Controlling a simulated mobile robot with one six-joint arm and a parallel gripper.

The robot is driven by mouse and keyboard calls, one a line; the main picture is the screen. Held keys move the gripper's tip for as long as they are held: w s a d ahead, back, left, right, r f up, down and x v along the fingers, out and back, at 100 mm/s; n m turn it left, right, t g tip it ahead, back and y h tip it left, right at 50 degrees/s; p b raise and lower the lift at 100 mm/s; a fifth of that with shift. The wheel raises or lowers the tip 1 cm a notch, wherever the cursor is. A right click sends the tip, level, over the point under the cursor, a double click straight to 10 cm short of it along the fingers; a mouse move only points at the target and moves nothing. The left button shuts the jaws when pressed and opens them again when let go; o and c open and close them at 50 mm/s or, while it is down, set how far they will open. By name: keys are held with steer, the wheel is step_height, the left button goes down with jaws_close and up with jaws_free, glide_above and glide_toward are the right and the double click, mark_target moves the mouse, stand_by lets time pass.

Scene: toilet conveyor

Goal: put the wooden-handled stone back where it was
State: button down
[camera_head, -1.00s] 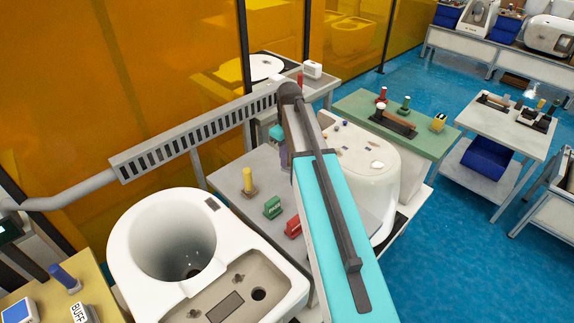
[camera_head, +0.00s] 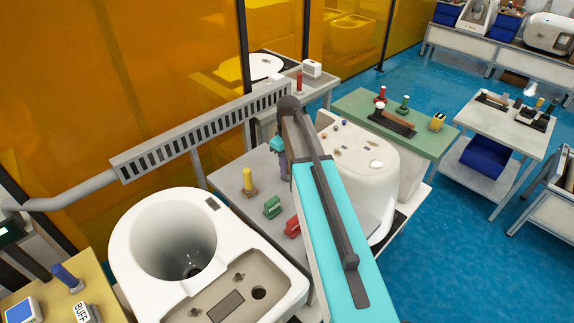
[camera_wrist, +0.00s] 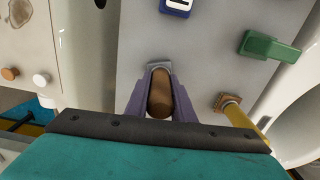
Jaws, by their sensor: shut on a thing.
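In the wrist view, my gripper (camera_wrist: 159,82) has its two purple fingers shut on the wooden-handled stone. The brown wooden handle (camera_wrist: 160,100) lies between the fingers, and a grey stone end (camera_wrist: 158,67) shows past the fingertips. Behind it is the grey table (camera_wrist: 196,62); I cannot tell whether the stone touches it. In the head view, my gripper (camera_head: 283,168) is partly hidden behind my arm, over the grey table (camera_head: 222,180), and the stone cannot be made out there.
A white toilet (camera_head: 170,240) is in front, and another white ceramic body (camera_head: 370,180) stands to the right.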

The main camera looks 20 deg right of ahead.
steer(key=shift+f, duration=0.15)
steer(key=c, duration=1.5)
jaws_free()
steer(key=shift+r, duration=0.2)
step_height(320, 180, up, 10)
steer(key=shift+r+b, duration=0.1)
steer(key=shift+b, duration=1.15)
steer(key=shift+s+r, duration=0.1)
steer(key=shift+r, duration=0.75)
